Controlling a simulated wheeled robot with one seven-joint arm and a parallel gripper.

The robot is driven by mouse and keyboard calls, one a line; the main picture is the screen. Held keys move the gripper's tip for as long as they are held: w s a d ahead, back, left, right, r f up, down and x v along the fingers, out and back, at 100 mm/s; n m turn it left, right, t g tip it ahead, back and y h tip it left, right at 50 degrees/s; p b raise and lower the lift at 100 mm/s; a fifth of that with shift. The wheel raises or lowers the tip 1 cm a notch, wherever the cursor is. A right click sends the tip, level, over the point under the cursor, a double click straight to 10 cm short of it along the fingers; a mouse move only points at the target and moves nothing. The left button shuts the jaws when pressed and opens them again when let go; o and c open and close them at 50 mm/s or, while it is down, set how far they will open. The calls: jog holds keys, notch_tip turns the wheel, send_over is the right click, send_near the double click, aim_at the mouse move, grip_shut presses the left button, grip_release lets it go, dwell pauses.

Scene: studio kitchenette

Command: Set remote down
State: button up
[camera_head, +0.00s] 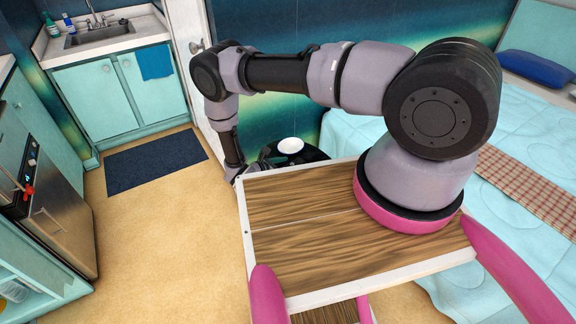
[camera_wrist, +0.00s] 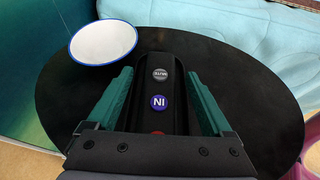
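In the wrist view, a black remote (camera_wrist: 157,120) with grey, blue and red buttons lies lengthwise between the two green fingers of my gripper (camera_wrist: 161,85). The fingertips close in on its two sides, and the gripper looks shut on it. Its near end is hidden by the gripper body. A round black table (camera_wrist: 260,110) is beneath; I cannot tell whether the remote touches it. In the head view, the table (camera_head: 316,153) is partly hidden behind my own body, and the remote cannot be made out.
A bed (camera_head: 350,135) borders the table on the right. Bare black tabletop lies right of the gripper.

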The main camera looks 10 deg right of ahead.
jog(key=shift+r, duration=0.2)
jog(key=v, duration=1.2)
jog(key=w+d+r+m+g+y, duration=0.1)
jog(key=w+r+m+g+y, duration=0.3)
jog(key=r, duration=0.8)
jog(key=w+d+r+m+g+h, duration=0.1)
jog(key=r+m, duration=0.5)
jog(key=r, duration=0.7)
jog(key=s+d+r+m+g+y, duration=0.1)
jog(key=s+d+r+m+y, duration=0.15)
jog(key=r, duration=0.75)
jog(key=s+d+r+m+y, duration=0.1)
jog(key=d+r+m+y, duration=0.25)
jog(key=r, duration=0.65)
jog(key=s+d+r+m+t+y, duration=0.2)
jog(key=s+d+r+m+t, duration=0.1)
jog(key=s+r, duration=0.6)
jog(key=s+d+r+m+t+y, duration=0.3)
jog(key=s+d+r+m+t, duration=0.1)
jog(key=s+r+m, duration=0.4)
jog(key=v, duration=0.3)
jog(key=shift+d+f, duration=0.15)
jog(key=shift+f, duration=0.05)
